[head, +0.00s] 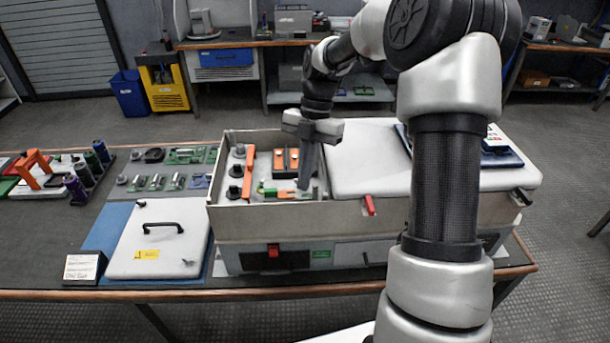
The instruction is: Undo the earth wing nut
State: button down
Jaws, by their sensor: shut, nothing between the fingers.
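The open bay of the pale capacitor bank (240,216) holds copper-orange bars, dark round posts and a small green and yellow-green part (266,191) on its floor. The earth wing nut cannot be told apart at this size; it may be near the green part or hidden by my fingers. My gripper (304,187) points down into the right side of the bay, just right of the green part and an orange strip (291,195). Its fingers are together with nothing visible between them. Whether the tips touch anything cannot be told.
The bay's removed cover (160,265) lies on a blue mat at left. A closed white lid (370,160) covers the bank's right side, with a red latch (370,204) in front. Trays of parts (168,181) and cans (77,190) stand further left.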

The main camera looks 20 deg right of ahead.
jog(key=shift+w+d, duration=0.15)
dwell(0.7)
jog(key=shift+w+d+p, duration=0.1)
jog(key=shift+p, duration=0.2)
dwell(1.0)
